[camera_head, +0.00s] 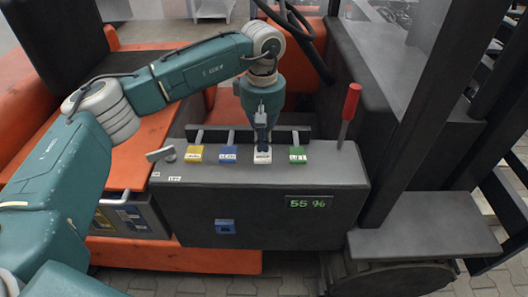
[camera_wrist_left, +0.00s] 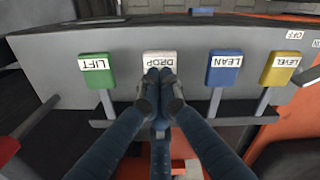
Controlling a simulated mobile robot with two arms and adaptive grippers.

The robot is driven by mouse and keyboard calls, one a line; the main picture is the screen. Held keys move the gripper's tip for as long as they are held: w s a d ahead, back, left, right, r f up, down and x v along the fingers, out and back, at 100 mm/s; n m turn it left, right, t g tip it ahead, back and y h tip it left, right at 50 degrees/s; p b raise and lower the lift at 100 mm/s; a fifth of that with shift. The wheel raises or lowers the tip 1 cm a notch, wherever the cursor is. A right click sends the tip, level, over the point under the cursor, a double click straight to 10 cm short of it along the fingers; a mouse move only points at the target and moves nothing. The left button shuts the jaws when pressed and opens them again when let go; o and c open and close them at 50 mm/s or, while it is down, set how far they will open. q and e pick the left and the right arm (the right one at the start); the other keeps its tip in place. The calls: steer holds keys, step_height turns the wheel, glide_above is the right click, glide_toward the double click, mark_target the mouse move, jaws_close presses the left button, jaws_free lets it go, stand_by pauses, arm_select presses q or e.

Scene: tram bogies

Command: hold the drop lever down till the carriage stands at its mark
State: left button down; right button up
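The drop lever is the white-tabbed one (camera_head: 262,157) in the row on the grey console, between the blue and green levers. In the left wrist view its white tab, marked DROP (camera_wrist_left: 159,62), sits right at my left fingertips. My left gripper (camera_head: 262,146) comes down from above, its two fingers together at the tab. It also shows in the left wrist view (camera_wrist_left: 160,75) with fingertips closed and overlapping the tab's edge; whether they pinch it or only press on it is unclear. A display (camera_head: 308,204) on the console front reads 55 %. The carriage and its mark cannot be made out. My right gripper is not in view.
Beside it stand the green LIFT lever (camera_head: 297,154), blue LEAN lever (camera_head: 228,154) and yellow LEVEL lever (camera_head: 194,154). A red-handled lever (camera_head: 350,102) rises at the console's right. A small grey key-like knob (camera_head: 168,153) sits at the left end. A black steering wheel (camera_head: 290,22) is behind.

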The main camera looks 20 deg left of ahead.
mark_target(263, 154)
arm_select(q)
steer(key=shift+f, duration=0.15)
stand_by(0.3)
steer(key=shift+f+b, duration=1.6)
steer(key=shift+f, duration=0.35)
steer(key=shift+r, duration=0.1)
stand_by(4.1)
step_height(263, 154, up, 7)
steer(key=p, duration=0.4)
stand_by(0.3)
